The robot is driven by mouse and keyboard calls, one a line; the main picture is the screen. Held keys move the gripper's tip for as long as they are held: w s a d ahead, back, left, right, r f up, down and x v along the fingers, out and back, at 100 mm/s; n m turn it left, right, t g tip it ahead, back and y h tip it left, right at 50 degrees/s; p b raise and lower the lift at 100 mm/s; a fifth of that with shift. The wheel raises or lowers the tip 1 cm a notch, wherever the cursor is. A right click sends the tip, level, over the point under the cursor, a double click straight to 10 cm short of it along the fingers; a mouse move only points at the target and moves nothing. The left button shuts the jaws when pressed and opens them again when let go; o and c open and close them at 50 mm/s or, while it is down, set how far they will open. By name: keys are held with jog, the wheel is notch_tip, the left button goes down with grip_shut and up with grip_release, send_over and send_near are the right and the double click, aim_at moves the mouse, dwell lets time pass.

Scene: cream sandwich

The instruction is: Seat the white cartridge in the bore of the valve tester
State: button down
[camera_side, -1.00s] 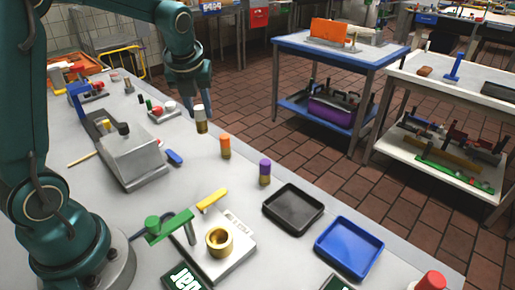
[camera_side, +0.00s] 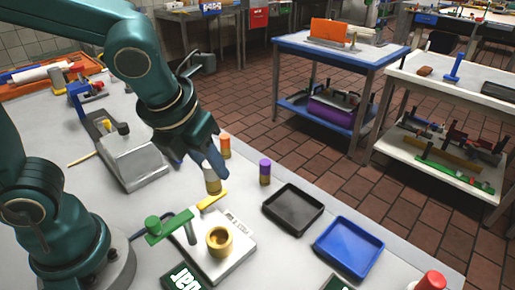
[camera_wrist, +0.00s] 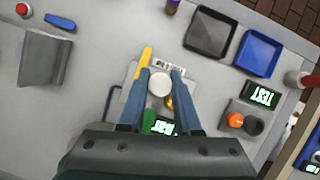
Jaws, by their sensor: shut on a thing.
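My gripper (camera_side: 208,163) is shut on the white cartridge (camera_side: 212,184), which has a brass-coloured lower part. It is held roughly upright, just behind the tester's yellow bar (camera_side: 212,199) in the side view. In the wrist view the cartridge's round white top (camera_wrist: 159,84) sits between my fingers. The valve tester (camera_side: 238,252) is a pale plate with a brass collar (camera_side: 219,242) around an open, empty-looking bore and a green handle (camera_side: 168,226). In the wrist view the collar (camera_wrist: 170,103) is mostly hidden by the cartridge and a finger.
An orange-topped cartridge (camera_side: 225,148) and a purple-topped cartridge (camera_side: 265,172) stand behind. A black tray (camera_side: 293,233) and blue tray (camera_side: 372,232) lie to the right. A grey wedge-shaped device (camera_side: 135,160) is at left. The green handle rises beside the bore.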

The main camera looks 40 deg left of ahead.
aim_at(226, 231)
jog(key=s+d+m+h, duration=0.1)
jog(key=s+d+m, duration=0.2)
jog(key=d, duration=0.2)
jog(key=shift+s+f, duration=0.15)
jog(key=shift+f, duration=1.7)
jog(key=shift+s+f, duration=0.1)
jog(key=shift+f, duration=1.7)
jog(key=shift+f, duration=0.15)
jog(key=c, duration=0.6)
grip_release()
